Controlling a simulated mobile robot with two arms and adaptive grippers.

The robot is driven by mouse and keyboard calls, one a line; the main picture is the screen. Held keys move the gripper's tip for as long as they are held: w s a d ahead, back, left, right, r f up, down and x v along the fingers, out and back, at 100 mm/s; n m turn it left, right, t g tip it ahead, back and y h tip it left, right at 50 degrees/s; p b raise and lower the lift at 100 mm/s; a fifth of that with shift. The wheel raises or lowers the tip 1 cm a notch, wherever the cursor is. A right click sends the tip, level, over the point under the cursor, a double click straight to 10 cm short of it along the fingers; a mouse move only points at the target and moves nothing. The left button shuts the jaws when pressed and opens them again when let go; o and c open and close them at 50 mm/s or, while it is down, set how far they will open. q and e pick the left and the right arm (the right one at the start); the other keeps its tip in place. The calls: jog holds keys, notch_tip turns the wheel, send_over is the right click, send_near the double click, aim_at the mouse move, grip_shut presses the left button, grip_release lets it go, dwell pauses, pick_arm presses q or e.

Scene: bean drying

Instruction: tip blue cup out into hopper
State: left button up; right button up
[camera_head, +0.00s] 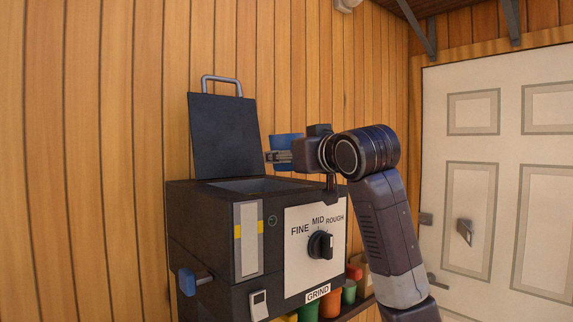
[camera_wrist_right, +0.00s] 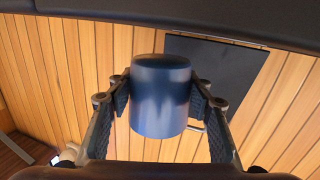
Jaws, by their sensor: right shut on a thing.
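The blue cup (camera_head: 287,138) is in my right gripper (camera_head: 278,157), above and behind the right part of the grinder's top. In the right wrist view, the cup (camera_wrist_right: 160,100) sits between the two fingers of the right gripper (camera_wrist_right: 160,90), which are shut on its sides. Its contents do not show, and I cannot tell its exact tilt. The black grinder (camera_head: 205,225) has its hopper (camera_head: 262,186) open at the top. The cup is apart from the hopper, up and to the right of its opening. My left gripper is not in view.
The grinder's dark lid (camera_head: 225,135) stands raised at the hopper's back left, and also shows in the wrist view (camera_wrist_right: 215,75). A dial (camera_head: 320,245) is on the front. Several coloured containers (camera_head: 330,303) stand on a shelf at lower right. A white door (camera_head: 495,170) is at right.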

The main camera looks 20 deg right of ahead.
aim_at(285, 143)
jog(key=shift+a+f+m, duration=0.1)
jog(key=shift+a+m, duration=0.05)
jog(key=shift+m, duration=0.25)
jog(key=shift+a, duration=0.1)
jog(key=shift+s+a+r, duration=0.2)
jog(key=shift+s+r, duration=0.3)
jog(key=shift+s, duration=0.35)
jog(key=shift+s+a+r, duration=0.2)
jog(key=shift+s+r, duration=0.35)
jog(key=shift+s, duration=0.25)
jog(key=shift+s+a+r, duration=0.2)
jog(key=shift+s+r, duration=0.3)
jog(key=shift+s, duration=0.35)
